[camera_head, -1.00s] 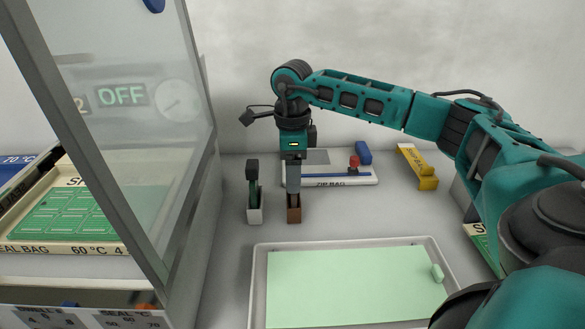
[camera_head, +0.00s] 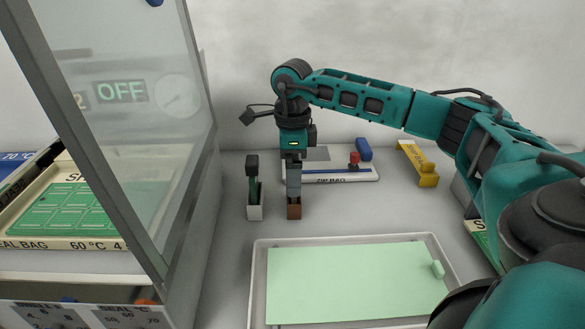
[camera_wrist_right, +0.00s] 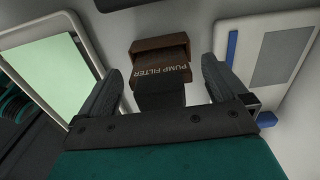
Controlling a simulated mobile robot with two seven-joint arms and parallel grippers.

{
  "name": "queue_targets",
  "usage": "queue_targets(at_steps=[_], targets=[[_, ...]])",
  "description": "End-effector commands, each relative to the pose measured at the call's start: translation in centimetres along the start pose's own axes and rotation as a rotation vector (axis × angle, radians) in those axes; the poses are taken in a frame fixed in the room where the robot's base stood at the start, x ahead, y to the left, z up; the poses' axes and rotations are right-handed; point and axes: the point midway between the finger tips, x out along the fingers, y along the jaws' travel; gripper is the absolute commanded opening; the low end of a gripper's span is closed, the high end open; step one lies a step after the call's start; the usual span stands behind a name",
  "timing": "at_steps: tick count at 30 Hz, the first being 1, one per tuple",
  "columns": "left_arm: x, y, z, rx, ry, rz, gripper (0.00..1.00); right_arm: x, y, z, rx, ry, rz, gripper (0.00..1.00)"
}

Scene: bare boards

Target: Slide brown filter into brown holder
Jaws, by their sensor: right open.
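My right gripper (camera_head: 294,183) points straight down at the brown holder (camera_head: 294,210) on the worktop. In the right wrist view, its two fingers (camera_wrist_right: 162,70) stand apart, one on each side of the brown filter. The brown filter (camera_wrist_right: 162,73) carries the words PUMP FILTER and has a dark grip between the fingers, with gaps at both sides. The brown holder (camera_wrist_right: 150,43) shows behind it with a dark slot. The filter seems to sit at the slot; how deep it is in, I cannot tell. My left gripper is not in view.
A tray (camera_head: 256,290) with a green mat lies in front. A zip-bag sealer (camera_head: 345,172) and a yellow item (camera_head: 418,165) are behind. A glass-fronted cabinet stands left.

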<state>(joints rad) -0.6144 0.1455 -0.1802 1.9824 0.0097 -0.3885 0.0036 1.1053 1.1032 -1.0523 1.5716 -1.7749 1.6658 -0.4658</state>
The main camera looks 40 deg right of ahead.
Motion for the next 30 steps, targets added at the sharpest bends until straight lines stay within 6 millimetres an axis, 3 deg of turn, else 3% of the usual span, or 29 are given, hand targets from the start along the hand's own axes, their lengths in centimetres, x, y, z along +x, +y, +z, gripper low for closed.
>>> queue_targets(at_steps=[2,4,12,18,23,30], targets=[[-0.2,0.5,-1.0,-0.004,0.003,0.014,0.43,0.0,0.0,0.0,0.000,0.000,0.000,0.99],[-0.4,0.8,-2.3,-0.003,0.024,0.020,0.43,-1.7,-0.1,0.1,0.000,-0.004,-0.004,0.99],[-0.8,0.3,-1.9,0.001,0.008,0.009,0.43,-8.1,0.0,0.1,-0.001,-0.004,-0.003,0.99],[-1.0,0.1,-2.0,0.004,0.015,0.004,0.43,-11.5,0.0,0.1,-0.001,-0.002,-0.002,0.99],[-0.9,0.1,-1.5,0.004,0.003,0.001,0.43,-12.8,0.0,0.0,0.000,-0.002,0.000,0.99],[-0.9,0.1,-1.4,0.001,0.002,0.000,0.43,-12.9,0.0,0.0,0.000,0.000,0.001,0.99]])
